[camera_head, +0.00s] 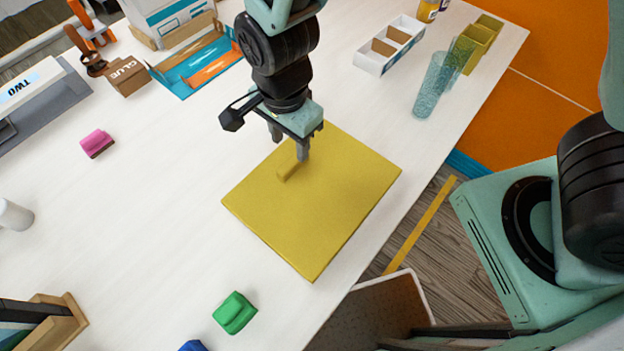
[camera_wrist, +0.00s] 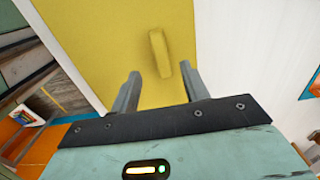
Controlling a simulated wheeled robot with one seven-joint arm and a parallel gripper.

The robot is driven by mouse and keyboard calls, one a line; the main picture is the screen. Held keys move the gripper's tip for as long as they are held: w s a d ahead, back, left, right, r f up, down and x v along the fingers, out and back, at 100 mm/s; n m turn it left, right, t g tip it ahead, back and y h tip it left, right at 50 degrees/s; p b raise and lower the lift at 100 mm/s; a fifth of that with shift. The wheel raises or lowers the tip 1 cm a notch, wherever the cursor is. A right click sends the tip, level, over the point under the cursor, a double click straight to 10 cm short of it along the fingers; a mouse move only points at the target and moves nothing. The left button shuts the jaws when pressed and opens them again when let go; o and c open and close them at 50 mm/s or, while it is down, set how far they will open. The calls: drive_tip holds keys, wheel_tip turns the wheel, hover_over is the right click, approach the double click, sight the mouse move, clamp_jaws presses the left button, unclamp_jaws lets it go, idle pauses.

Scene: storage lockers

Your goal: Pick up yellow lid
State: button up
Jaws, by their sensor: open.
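The yellow lid (camera_head: 320,205) is a flat square panel lying on the white table. A raised yellow handle bar (camera_head: 288,171) stands near its middle. The lid also fills much of the wrist view (camera_wrist: 110,30), with its handle (camera_wrist: 159,53) just beyond the fingertips. My gripper (camera_head: 290,150) is above the lid, pointing down. In the wrist view my gripper (camera_wrist: 162,82) has its two fingers apart, with nothing held between them. The handle lies in line with the gap between the fingers. I cannot tell whether the fingertips are level with the handle.
A pink block (camera_head: 97,143) and a green block (camera_head: 235,312) sit on the table, clear of the lid.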

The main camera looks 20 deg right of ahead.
sight(292, 161)
drive_tip(key=shift+w+d+f+p, duration=0.1)
drive_tip(key=shift+f+p, duration=0.35)
drive_tip(key=shift+f, duration=2.6)
clamp_jaws()
